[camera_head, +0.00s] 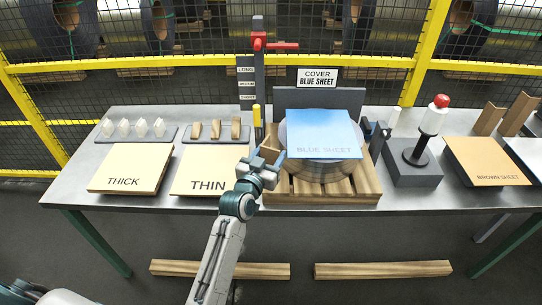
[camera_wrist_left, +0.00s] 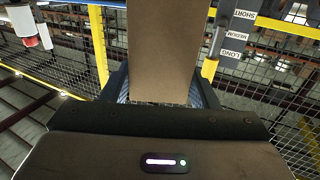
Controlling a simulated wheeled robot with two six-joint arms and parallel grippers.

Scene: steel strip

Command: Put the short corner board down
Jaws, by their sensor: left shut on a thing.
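My left gripper (camera_head: 262,167) is shut on a brown corner board, the short corner board (camera_head: 269,153), at the front left of the coil stand. In the left wrist view the short corner board (camera_wrist_left: 158,50) is a flat brown strip standing up between the two dark fingers. A blue sheet (camera_head: 323,133) lies on top of the round steel coil (camera_head: 318,169), which rests on a slatted wooden pallet (camera_head: 345,190). My right gripper is in neither view.
A post with LONG, MEDIUM and SHORT labels (camera_head: 247,84) stands behind the gripper. THICK (camera_head: 124,181) and THIN (camera_head: 207,183) boards lie left. A red-knobbed device (camera_head: 412,170), a brown sheet stack (camera_head: 485,174) and upright corner boards (camera_head: 488,118) stand right.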

